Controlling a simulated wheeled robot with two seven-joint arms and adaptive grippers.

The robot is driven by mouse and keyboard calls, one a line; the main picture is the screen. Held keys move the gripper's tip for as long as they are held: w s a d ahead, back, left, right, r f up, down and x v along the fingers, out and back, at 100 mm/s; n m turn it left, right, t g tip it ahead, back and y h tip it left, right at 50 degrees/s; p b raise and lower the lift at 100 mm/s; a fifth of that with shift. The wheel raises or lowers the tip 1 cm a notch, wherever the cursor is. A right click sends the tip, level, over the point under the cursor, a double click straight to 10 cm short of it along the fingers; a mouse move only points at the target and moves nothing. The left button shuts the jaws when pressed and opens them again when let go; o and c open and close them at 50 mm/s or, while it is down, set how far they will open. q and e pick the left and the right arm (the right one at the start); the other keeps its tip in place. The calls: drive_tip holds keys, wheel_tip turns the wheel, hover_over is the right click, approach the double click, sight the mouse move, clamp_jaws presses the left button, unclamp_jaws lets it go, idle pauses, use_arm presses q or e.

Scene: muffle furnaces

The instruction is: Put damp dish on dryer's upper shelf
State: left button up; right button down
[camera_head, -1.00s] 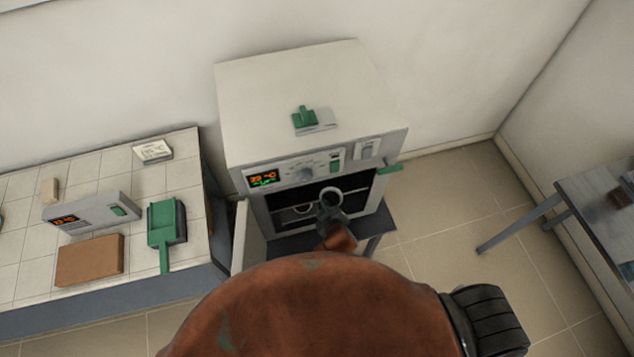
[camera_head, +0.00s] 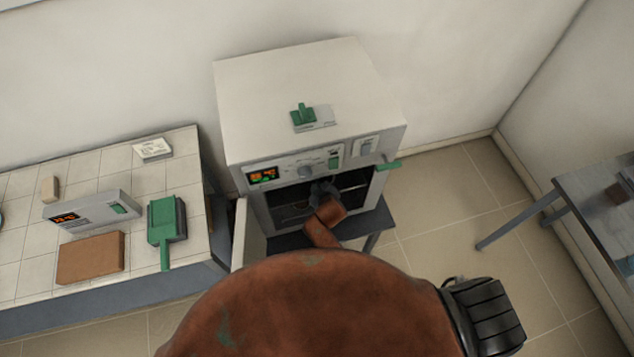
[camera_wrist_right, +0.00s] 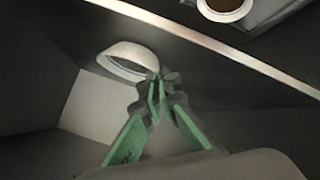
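The dryer (camera_head: 300,95) is a white box oven with its door (camera_head: 240,235) open at the left. My right gripper (camera_head: 322,190) reaches into its dark opening. In the right wrist view, the green-padded fingers of this gripper (camera_wrist_right: 160,80) come together at the rim of a white dish (camera_wrist_right: 125,56), which looks held at its right end. The dish sits near a pale shelf edge (camera_wrist_right: 215,45); whether it touches a surface I cannot tell. In the head view my gripper and arm hide it. My left gripper is out of view.
A second white dish with brown contents (camera_wrist_right: 226,7) shows beyond the pale edge. The dryer stands on a dark table (camera_head: 360,228). A tiled bench (camera_head: 105,165) at left carries a balance, a brown block and a green pan. Another table (camera_head: 590,190) stands at right.

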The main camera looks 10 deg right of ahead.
drive_tip(key=c, duration=2.6)
unclamp_jaws()
drive_tip(key=shift+f, duration=0.1)
drive_tip(key=o, duration=0.4)
drive_tip(key=shift+o, duration=0.2)
drive_tip(key=v, duration=1.2)
drive_tip(key=shift+p, duration=0.45)
